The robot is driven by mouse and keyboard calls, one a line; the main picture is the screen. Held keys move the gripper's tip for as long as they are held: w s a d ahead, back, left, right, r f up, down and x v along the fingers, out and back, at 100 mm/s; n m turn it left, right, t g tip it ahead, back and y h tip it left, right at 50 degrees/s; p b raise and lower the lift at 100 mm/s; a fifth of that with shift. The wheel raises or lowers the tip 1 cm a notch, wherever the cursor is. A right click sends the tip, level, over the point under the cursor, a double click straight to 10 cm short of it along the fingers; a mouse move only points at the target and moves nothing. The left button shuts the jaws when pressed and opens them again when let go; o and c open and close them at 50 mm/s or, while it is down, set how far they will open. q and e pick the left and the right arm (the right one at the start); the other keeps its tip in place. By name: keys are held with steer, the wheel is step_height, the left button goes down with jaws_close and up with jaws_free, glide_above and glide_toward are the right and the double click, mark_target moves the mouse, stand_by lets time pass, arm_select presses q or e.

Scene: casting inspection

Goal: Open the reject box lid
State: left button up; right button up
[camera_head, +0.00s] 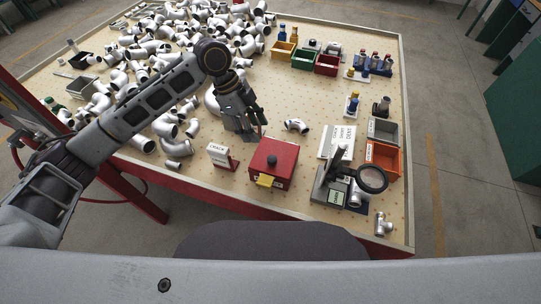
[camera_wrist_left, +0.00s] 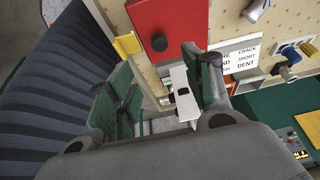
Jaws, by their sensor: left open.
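The reject box (camera_head: 283,171) is a red box near the front edge of the table, with a black knob (camera_head: 272,160) on its closed lid and a yellow tab (camera_head: 266,181) at the front. My left gripper (camera_head: 254,135) is open and hangs behind and slightly left of the box, apart from the knob. In the left wrist view, the red lid (camera_wrist_left: 180,18), knob (camera_wrist_left: 159,43) and yellow tab (camera_wrist_left: 127,45) lie beyond the spread fingers of my left gripper (camera_wrist_left: 168,92). A pale plate shows between the fingers; I cannot tell what it is. My right gripper is out of view.
A white CRACK sign (camera_head: 218,153) stands just left of the box. A magnifier stand (camera_head: 372,180) and an orange bin (camera_head: 383,160) are to the right. A pipe elbow (camera_head: 297,125) lies behind the box. Many pipe fittings fill the table's back left.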

mark_target(272, 159)
arm_select(q)
steer(key=shift+d+f, duration=0.1)
steer(key=shift+p+x, duration=0.6)
steer(key=shift+x, duration=6.15)
jaws_close()
